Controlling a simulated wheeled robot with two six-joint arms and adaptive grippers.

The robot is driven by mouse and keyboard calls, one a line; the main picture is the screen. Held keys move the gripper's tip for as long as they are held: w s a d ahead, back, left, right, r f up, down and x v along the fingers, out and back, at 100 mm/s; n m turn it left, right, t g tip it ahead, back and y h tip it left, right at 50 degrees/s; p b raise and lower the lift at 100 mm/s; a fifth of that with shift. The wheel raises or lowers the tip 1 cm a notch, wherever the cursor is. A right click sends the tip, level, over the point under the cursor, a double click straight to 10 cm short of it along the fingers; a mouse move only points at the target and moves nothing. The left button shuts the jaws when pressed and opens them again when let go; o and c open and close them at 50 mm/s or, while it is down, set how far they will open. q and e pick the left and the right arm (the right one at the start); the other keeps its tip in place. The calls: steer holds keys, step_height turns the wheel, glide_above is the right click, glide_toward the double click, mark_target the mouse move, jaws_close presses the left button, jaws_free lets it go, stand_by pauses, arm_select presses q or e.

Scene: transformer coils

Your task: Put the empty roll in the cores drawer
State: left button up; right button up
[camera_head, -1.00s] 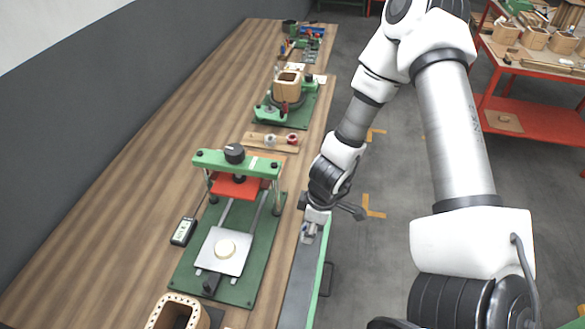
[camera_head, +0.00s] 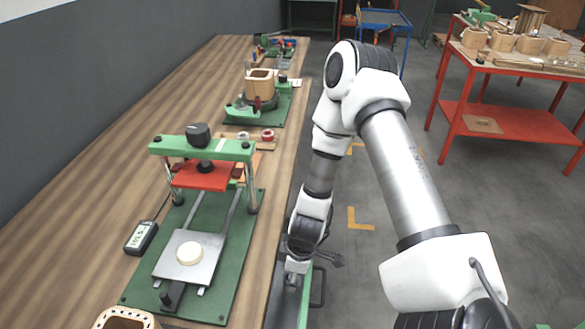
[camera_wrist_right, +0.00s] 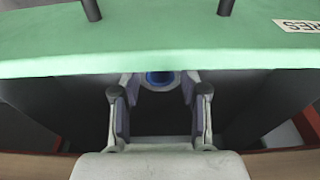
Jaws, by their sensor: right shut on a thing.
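The open cores drawer (camera_head: 286,303) sticks out from the bench's front edge, low in the head view. In the right wrist view, its green front (camera_wrist_right: 150,45) crosses the top, with a label ending in "RES" (camera_wrist_right: 298,25). My right gripper (camera_head: 297,266) points down into the drawer. In the wrist view, its fingers (camera_wrist_right: 160,88) are inside the dark drawer space, closed on the empty roll (camera_wrist_right: 160,78). Only a blue, round end of that roll shows between the fingertips; the rest is hidden. My left gripper is not in view.
A green press (camera_head: 203,160) with a red plate stands on the bench beside the drawer. A small meter (camera_head: 141,238) lies left of it. Small rolls (camera_head: 267,135) stand behind the press, and a winding fixture (camera_head: 258,100) farther back. A red table (camera_head: 500,125) stands right.

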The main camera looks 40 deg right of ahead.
step_height(320, 180, down, 4)
steer(key=b, duration=0.2)
steer(key=shift+b, duration=0.4)
steer(key=shift+f, duration=0.15)
steer(key=o, duration=0.9)
steer(key=shift+o, duration=0.2)
step_height(320, 180, up, 12)
steer(key=s+d+p, duration=0.1)
steer(key=p, duration=1)
steer(key=shift+s+r, duration=0.2)
steer(key=shift+s, duration=0.05)
